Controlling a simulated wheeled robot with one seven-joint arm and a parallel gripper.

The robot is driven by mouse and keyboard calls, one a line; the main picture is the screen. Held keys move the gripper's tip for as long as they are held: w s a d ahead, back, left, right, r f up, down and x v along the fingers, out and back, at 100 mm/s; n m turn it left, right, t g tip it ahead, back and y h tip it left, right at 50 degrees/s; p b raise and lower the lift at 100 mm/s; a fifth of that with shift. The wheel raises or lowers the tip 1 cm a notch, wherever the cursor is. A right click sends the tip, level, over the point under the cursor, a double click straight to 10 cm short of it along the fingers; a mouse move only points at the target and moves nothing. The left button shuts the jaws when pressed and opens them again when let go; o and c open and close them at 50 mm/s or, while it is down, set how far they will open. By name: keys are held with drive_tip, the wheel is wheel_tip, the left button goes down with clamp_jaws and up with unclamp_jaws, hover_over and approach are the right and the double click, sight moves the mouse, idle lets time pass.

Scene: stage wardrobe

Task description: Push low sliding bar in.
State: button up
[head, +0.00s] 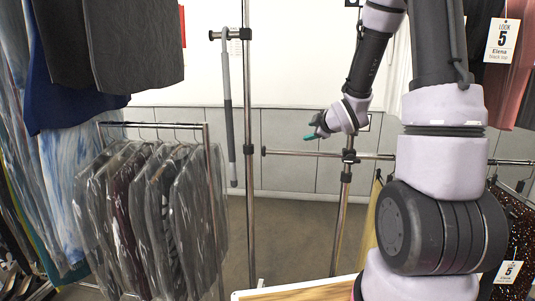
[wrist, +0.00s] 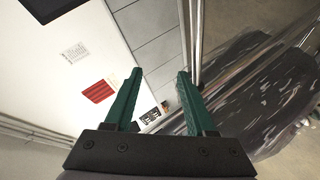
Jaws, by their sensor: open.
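The low sliding bar (head: 305,153) is a thin metal rod in the head view. It runs level through a dark clamp (head: 349,156) on an upright post and sticks out to the left, ending in a dark cap (head: 264,151). My gripper (head: 311,136) is just above the bar in that view, between the cap and the clamp; the depth gap is unclear. In the wrist view its two green fingers (wrist: 159,72) are apart with nothing held between them. Metal poles (wrist: 192,45) show by the right finger; I cannot tell whether one is the bar.
A tall pole (head: 248,120) with a hanging grey rod (head: 228,105) stands left of the bar. A rack of bagged garments (head: 150,215) is at lower left. More clothes hang at both sides. A wooden-topped surface (head: 300,292) is at the bottom.

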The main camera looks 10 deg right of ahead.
sight(273, 152)
drive_tip(key=a+f+n+t+y, duration=0.1)
drive_tip(key=a+f+n+y, duration=0.55)
drive_tip(key=f+n, duration=0.2)
drive_tip(key=shift+h, duration=0.35)
drive_tip(key=x, duration=1.1)
drive_tip(key=shift+w+a, duration=0.2)
drive_tip(key=shift+w, duration=0.05)
clamp_jaws()
drive_tip(key=shift+f, duration=0.1)
